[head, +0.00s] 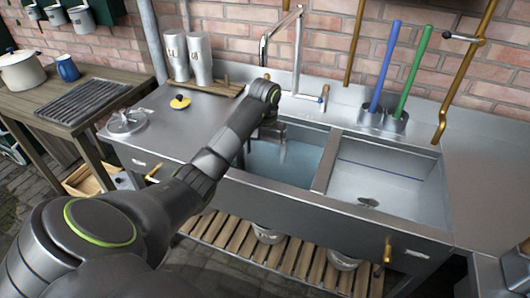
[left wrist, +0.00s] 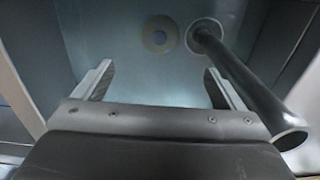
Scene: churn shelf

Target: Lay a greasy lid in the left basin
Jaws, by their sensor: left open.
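My left gripper (head: 262,138) reaches over the left basin (head: 285,163), which holds bluish water. In the left wrist view the gripper (left wrist: 157,78) has its fingers wide apart, with nothing between them. Beyond the fingertips a small pale disc (left wrist: 158,37) with a tan centre shows at the basin's bottom; I cannot tell whether it is a lid or a fitting. A shiny round metal lid or stack of lids (head: 127,122) lies on the left drainboard, away from the gripper. My arm hides part of the left basin. My right gripper is not in view.
A grey pipe (left wrist: 245,80) rises from a ring in the left basin, right of the fingers. The tap (head: 297,60) stands behind. The right basin (head: 385,185) looks empty.

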